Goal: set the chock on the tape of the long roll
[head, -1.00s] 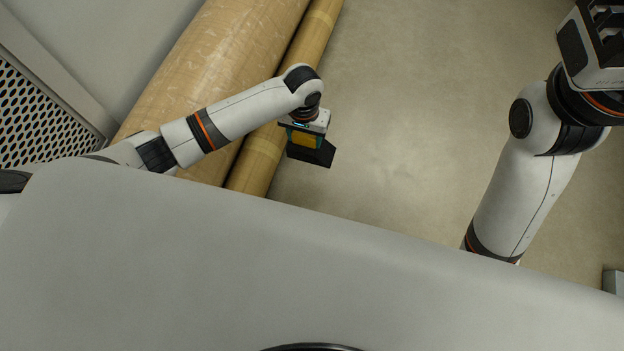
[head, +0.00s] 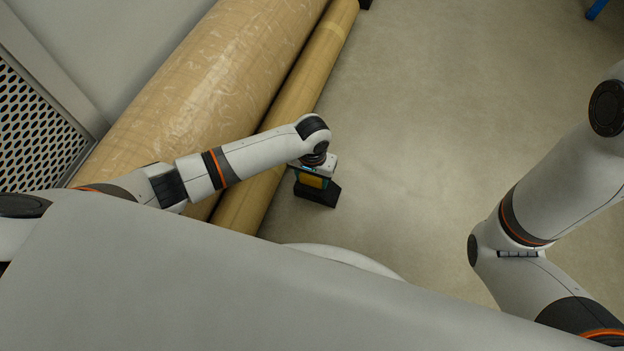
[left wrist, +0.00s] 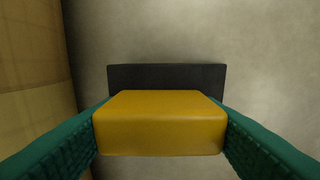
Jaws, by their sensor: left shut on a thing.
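The chock is a black wedge (head: 320,196) with a yellow block (left wrist: 160,124) on top. My left gripper (head: 313,181) is shut on the yellow block, its teal fingers on both sides. The chock is just right of a slim brown roll (head: 297,95), apart from it in the left wrist view. A thicker wrapped roll (head: 200,90) lies along the slim roll's left side. A paler band (head: 333,27) crosses the slim roll near its far end. In the left wrist view the roll (left wrist: 30,60) has a tone edge that may be tape. My right gripper is out of view.
Bare floor (head: 430,130) is open to the right of the rolls. A dark object (head: 365,4) sits by the slim roll's far end. A perforated panel (head: 35,130) stands at the left. A blue item (head: 596,8) shows at the top right.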

